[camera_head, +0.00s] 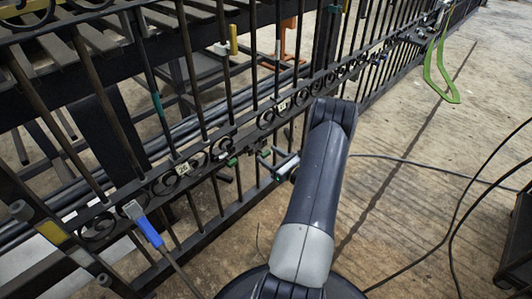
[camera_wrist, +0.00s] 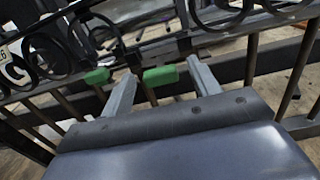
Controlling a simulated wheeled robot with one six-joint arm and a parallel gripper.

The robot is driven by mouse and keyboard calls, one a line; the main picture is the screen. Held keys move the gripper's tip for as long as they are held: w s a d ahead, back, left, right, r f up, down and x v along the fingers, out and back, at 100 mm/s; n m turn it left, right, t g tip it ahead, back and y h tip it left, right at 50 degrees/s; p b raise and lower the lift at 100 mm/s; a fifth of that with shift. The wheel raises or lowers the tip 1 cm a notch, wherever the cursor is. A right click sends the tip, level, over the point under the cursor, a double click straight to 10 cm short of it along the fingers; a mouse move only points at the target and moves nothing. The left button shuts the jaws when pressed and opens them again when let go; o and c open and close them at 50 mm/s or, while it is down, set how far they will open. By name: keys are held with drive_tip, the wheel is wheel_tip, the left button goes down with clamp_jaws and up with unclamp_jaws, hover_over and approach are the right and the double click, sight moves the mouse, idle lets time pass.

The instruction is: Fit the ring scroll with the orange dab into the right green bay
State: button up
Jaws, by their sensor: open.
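My gripper (camera_wrist: 162,68) is open, with its two grey fingers apart and nothing seen between them. In the head view my gripper (camera_head: 277,160) is beside the gate's scroll band, on the near side. Two green blocks, left (camera_wrist: 97,76) and right (camera_wrist: 160,76), sit on the gate just beyond the fingertips. The right block appears between the fingers in the picture; I cannot tell if anything touches. Dark round scrolls (camera_wrist: 98,28) show behind them in the band. I cannot make out an orange dab on any scroll.
The black gate (camera_head: 205,130) runs diagonally, with number tags (camera_head: 183,168) on its band. A blue-handled tool (camera_head: 148,230) is at the lower left. A green loop (camera_head: 435,75) hangs far right. Black cables (camera_head: 400,160) cross the otherwise open floor; a dark cart (camera_head: 518,245) stands right.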

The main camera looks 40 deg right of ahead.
drive_tip(key=s+p, duration=0.1)
drive_tip(key=s, duration=0.7)
drive_tip(key=shift+s+d+p, duration=0.3)
drive_tip(key=shift+p, duration=0.05)
drive_tip(key=w+b, duration=0.1)
drive_tip(key=w, duration=0.6)
drive_tip(key=w+b, duration=0.1)
drive_tip(key=w, duration=0.3)
drive_tip(key=shift+a+b, duration=0.35)
drive_tip(key=shift+a, duration=0.05)
drive_tip(key=shift+s, duration=0.1)
